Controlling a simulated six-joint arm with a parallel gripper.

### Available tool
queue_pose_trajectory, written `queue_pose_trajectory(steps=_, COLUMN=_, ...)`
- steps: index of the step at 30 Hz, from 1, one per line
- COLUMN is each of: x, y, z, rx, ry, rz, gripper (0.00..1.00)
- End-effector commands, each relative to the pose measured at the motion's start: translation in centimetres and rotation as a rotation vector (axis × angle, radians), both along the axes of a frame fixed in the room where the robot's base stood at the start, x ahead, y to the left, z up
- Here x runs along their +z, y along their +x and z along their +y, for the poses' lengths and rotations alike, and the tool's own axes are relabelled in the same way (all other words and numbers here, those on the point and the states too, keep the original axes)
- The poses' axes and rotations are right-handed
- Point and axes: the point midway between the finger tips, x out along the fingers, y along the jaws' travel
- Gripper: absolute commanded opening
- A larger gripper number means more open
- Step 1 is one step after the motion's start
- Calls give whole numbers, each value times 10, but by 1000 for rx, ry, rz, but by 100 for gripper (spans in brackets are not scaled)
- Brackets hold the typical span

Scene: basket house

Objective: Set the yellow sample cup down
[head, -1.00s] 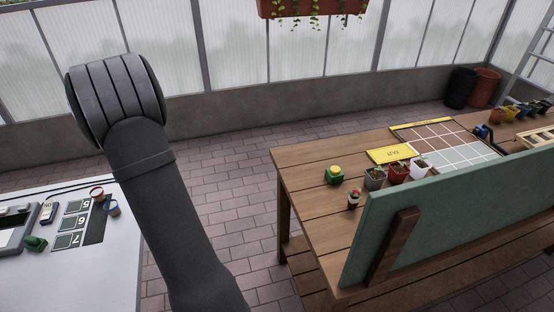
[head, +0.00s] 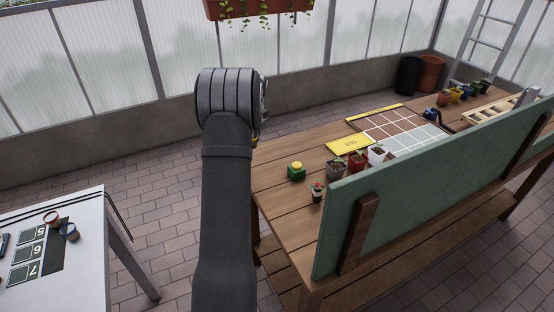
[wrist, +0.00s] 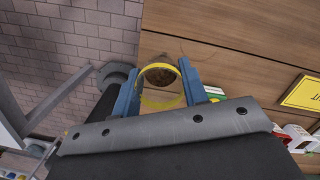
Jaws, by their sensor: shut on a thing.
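In the wrist view, the yellow sample cup (wrist: 160,68) shows a yellow rim and dark brown contents. My gripper (wrist: 160,84) has its blue fingers shut on the cup, one on each side. Behind the cup are the brown floor and the left edge of the wooden bench (wrist: 230,35); its height over the bench top is hard to tell. In the head view, my arm hides the gripper and nearly all of the cup at the left end of the bench (head: 282,205).
On the bench are a yellow sign (head: 350,145), a green thing with a yellow top (head: 296,171), several potted plants, and a gridded mat (head: 385,128). A green upright panel (head: 420,180) runs along the near side. A white table (head: 80,270) stands at left. The bench's left end is mostly bare.

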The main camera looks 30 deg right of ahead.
Motion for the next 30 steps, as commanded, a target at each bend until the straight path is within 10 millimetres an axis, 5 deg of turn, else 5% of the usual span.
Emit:
queue_pose_trajectory(steps=1, x=-1, y=-11, z=-30, rx=-45, ry=1, rz=1, gripper=18)
queue_pose_trajectory(steps=6, x=-1, y=-43, z=-104, rx=-157, ry=0, rz=0, gripper=18)
queue_pose_trajectory(steps=12, x=-1, y=-71, z=-154, rx=-236, ry=1, rz=0, gripper=18)
queue_pose_trajectory(steps=17, x=-6, y=-73, z=-163, rx=-254, ry=2, rz=1, gripper=18)
queue_pose_trajectory(steps=30, x=-61, y=7, z=-120, rx=-252, ry=2, rz=1, gripper=18)
